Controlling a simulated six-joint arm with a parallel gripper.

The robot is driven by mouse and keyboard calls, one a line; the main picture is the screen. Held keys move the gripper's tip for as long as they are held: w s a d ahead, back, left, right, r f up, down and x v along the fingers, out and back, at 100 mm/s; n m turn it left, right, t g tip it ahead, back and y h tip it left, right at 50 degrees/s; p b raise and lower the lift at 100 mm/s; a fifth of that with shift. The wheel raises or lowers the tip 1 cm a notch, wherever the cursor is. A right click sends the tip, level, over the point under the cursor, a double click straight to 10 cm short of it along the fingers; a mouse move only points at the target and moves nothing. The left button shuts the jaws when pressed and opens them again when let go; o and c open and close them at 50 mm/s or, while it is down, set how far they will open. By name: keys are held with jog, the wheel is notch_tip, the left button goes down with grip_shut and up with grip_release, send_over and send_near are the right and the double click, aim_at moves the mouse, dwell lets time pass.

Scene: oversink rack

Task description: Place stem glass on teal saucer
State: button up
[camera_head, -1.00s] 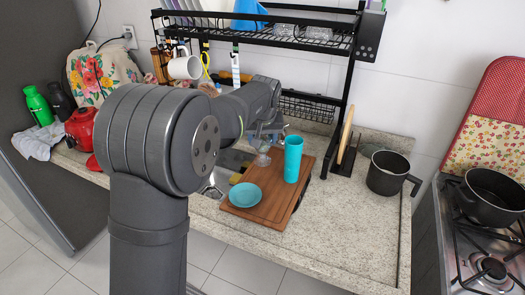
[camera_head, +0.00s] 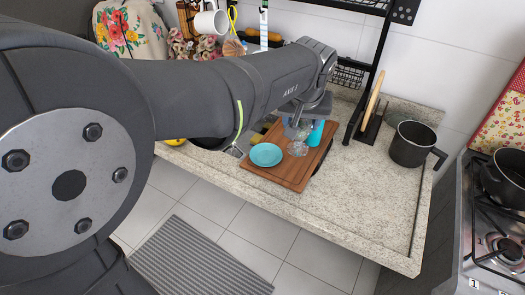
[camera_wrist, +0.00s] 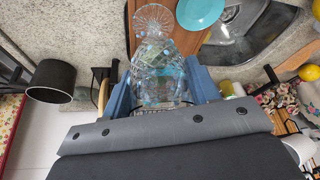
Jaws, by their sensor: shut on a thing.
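The clear stem glass (camera_head: 298,148) is in my gripper (camera_head: 302,112), its round foot downward in the head view. In the wrist view, my gripper's blue fingers (camera_wrist: 162,88) are shut around the glass bowl, and the glass foot (camera_wrist: 155,19) points away from the palm. The teal saucer (camera_head: 266,155) lies on the brown wooden board, just left of the glass in the head view. In the wrist view the saucer (camera_wrist: 200,10) is partly cut off at the top edge, right of the foot. The glass appears apart from the saucer; its height above the board is unclear.
A teal cup (camera_head: 317,133) stands on the board (camera_head: 290,174) close behind the glass, partly hidden by my gripper. A dark pot (camera_head: 411,145) stands to the right on the granite counter. The black rack (camera_head: 365,85) rises behind.

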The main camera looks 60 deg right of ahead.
jog(key=shift+w+a+f, duration=0.15)
jog(key=shift+w+f, duration=0.05)
jog(key=shift+w, duration=0.05)
jog(key=shift+w+d+f, duration=0.5)
jog(key=shift+w+f, duration=1.25)
jog(key=shift+f, duration=0.05)
jog(key=shift+w+d+f, duration=0.55)
jog(key=shift+w+f, duration=1.2)
jog(key=shift+w+d+f, duration=0.5)
jog(key=shift+w+f, duration=1.25)
jog(key=shift+f, duration=0.05)
jog(key=o, duration=1.1)
jog(key=shift+f, duration=0.15)
jog(key=v, duration=1.2)
jog(key=shift+r, duration=0.2)
